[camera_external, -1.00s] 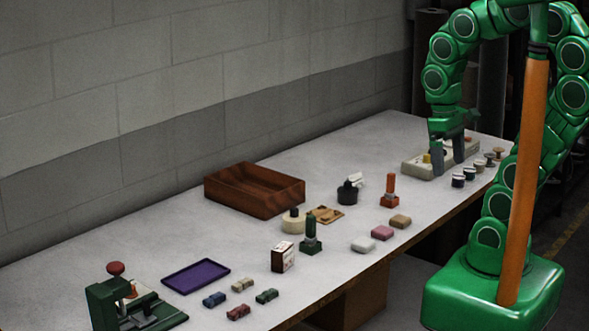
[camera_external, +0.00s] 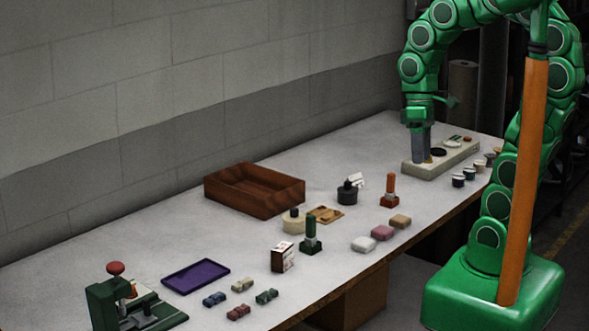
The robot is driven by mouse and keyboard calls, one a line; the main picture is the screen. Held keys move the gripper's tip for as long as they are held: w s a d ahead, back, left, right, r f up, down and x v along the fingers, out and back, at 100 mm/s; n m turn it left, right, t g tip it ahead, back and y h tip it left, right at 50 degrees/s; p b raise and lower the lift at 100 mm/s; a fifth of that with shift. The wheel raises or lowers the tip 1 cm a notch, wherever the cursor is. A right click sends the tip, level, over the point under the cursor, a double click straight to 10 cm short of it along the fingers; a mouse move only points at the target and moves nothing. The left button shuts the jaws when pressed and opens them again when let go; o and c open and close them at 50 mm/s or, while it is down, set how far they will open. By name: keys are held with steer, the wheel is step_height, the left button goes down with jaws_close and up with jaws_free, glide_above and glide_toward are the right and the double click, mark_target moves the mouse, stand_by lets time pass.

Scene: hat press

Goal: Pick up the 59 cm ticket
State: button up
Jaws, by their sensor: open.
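My gripper (camera_external: 423,158) is open, pointing down at the left end of a long cream block (camera_external: 441,168) at the far right of the bench. Its fingers overlap in this view, and I cannot tell whether they touch the block. A small yellow piece shows beside the fingertips. The block also carries a black disc (camera_external: 438,152) and small green and red pieces. No ticket marked 59 cm can be read. White card-like pieces (camera_external: 358,181) show at a black round holder (camera_external: 347,193), too small to read.
Several small pots (camera_external: 458,180) stand right of the block. An orange-handled stamp (camera_external: 390,189), a wooden tray (camera_external: 224,196), a green-handled stamp (camera_external: 310,236), a box (camera_external: 282,258), coloured blocks (camera_external: 382,232), a purple tray (camera_external: 182,281) and a green press (camera_external: 112,302) occupy the bench nearer the camera.

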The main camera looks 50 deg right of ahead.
steer(key=w+a+r+n+y, duration=0.2)
steer(key=w+n+y, duration=0.25)
steer(key=w, duration=0.75)
steer(key=n+t+y, duration=0.5)
steer(key=n+t, duration=0.1)
steer(key=t, duration=0.1)
glide_above(357, 175)
steer(key=s+d, duration=0.1)
steer(key=d, duration=0.2)
step_height(357, 175, down, 16)
steer(key=f, duration=0.1)
steer(key=shift+s+f+m, duration=0.1)
steer(key=shift+f+m, duration=0.15)
steer(key=shift+f, duration=1.5)
step_height(357, 175, down, 3)
steer(key=shift+x, duration=1.45)
steer(key=shift+r, duration=0.15)
jaws_close()
